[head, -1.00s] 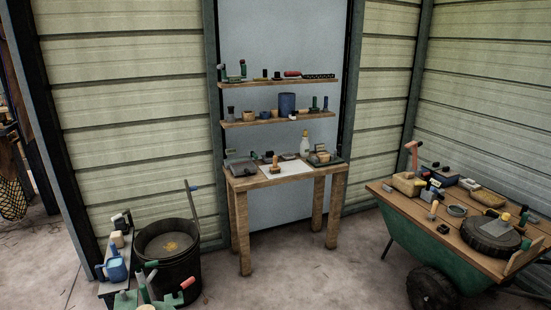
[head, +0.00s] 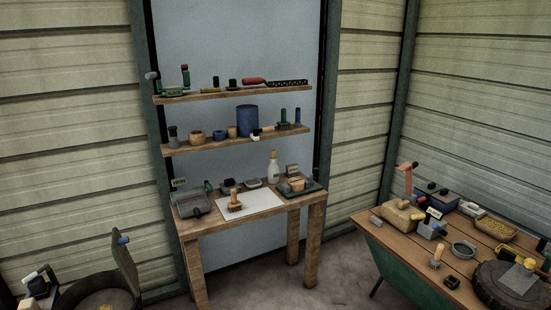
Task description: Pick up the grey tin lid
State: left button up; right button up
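I cannot tell for sure which thing is the grey tin lid. A small round grey dish-like piece with a raised rim (head: 463,250) lies on the plank top at the right and could be it. A small flat grey piece (head: 253,183) also lies at the back of the wooden table. Neither of my grippers is in view.
The wooden table (head: 285,207) against the wall holds a white sheet, a brush, a grey box and a spray bottle (head: 273,167). Two crowded shelves (head: 240,93) hang above. The plank top (head: 385,235) at right is cluttered.

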aim_at(228, 184)
jog(key=i+u, duration=0.15)
jog(key=i, duration=0.4)
jog(key=i+l+u, duration=0.15)
jog(key=i, duration=0.35)
jog(key=i+u, duration=0.15)
jog(key=i, duration=0.4)
jog(key=l, duration=0.05)
